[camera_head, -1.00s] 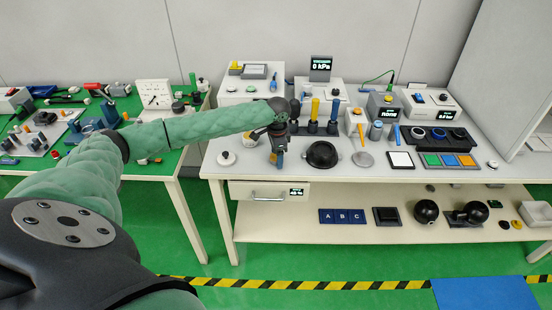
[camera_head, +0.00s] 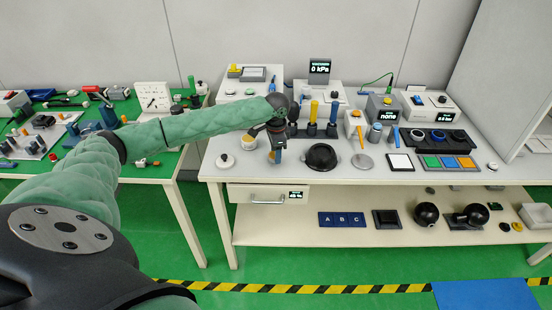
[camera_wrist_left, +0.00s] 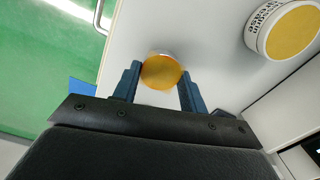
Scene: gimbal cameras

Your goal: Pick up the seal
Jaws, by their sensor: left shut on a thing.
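A small round orange-yellow piece with a pale rim, probably the seal (camera_wrist_left: 162,71), sits between the two blue fingers of my left gripper (camera_wrist_left: 160,88) in the left wrist view. The gripper is shut on it, above the white tabletop. In the head view my left gripper (camera_head: 276,154) points down near the table's left front part, left of a black dome. The piece is too small to make out clearly there. My right gripper is in neither view.
A white tub with a yellow top (camera_wrist_left: 288,30) stands close by, also in the head view (camera_head: 248,142). The front drawer (camera_head: 262,196) is below.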

